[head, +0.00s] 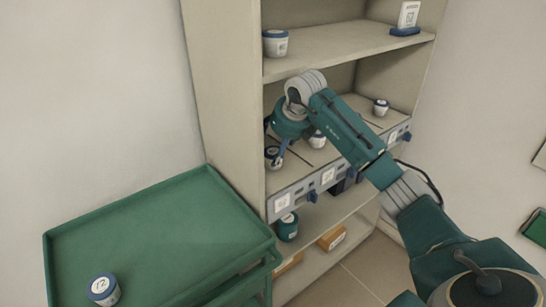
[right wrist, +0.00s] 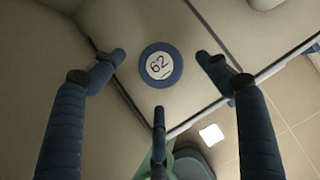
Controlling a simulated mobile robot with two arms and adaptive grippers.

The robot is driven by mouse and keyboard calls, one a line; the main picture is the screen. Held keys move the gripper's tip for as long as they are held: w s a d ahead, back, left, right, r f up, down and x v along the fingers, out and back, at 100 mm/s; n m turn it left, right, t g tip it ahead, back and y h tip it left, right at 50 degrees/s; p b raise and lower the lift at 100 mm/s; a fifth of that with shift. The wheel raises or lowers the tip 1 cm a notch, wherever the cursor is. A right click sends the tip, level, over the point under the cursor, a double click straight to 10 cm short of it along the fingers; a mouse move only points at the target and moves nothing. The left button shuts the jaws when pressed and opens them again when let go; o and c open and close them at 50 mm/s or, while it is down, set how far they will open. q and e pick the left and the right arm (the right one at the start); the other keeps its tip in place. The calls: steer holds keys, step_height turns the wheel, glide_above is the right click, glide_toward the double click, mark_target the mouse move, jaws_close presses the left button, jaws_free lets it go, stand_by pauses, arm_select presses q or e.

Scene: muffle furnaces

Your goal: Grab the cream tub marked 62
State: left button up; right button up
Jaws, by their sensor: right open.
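The tub marked 62 (right wrist: 160,65) shows from above in the right wrist view, its round blue lid carrying a white label with black digits. In the head view the tub (head: 272,154) stands at the left end of the middle shelf, partly hidden by my gripper. My right gripper (head: 274,143) reaches down over it from the right. In the right wrist view its fingers are spread open around the lid, apart from it, with nothing held. My left gripper is not in view.
Other tubs stand on the middle shelf (head: 317,139) and at its right (head: 380,107), on the upper shelf (head: 275,43) and below (head: 287,227). A tub (head: 103,290) sits on the green tray (head: 150,215). The shelf's side panel (head: 230,110) stands close left of my gripper.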

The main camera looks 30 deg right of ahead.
mark_target(274, 152)
steer(key=shift+w+f, duration=0.35)
steer(key=shift+f, duration=0.3)
steer(key=p+x, duration=0.1)
steer(key=x, duration=0.2)
steer(key=shift+w+d+f, duration=0.1)
steer(key=shift+f, duration=0.15)
steer(key=shift+w+f, duration=0.25)
steer(key=shift+f, duration=0.1)
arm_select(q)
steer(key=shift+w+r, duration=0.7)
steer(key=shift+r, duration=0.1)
arm_select(e)
steer(key=shift+r, duration=0.1)
steer(key=c, duration=1.3)
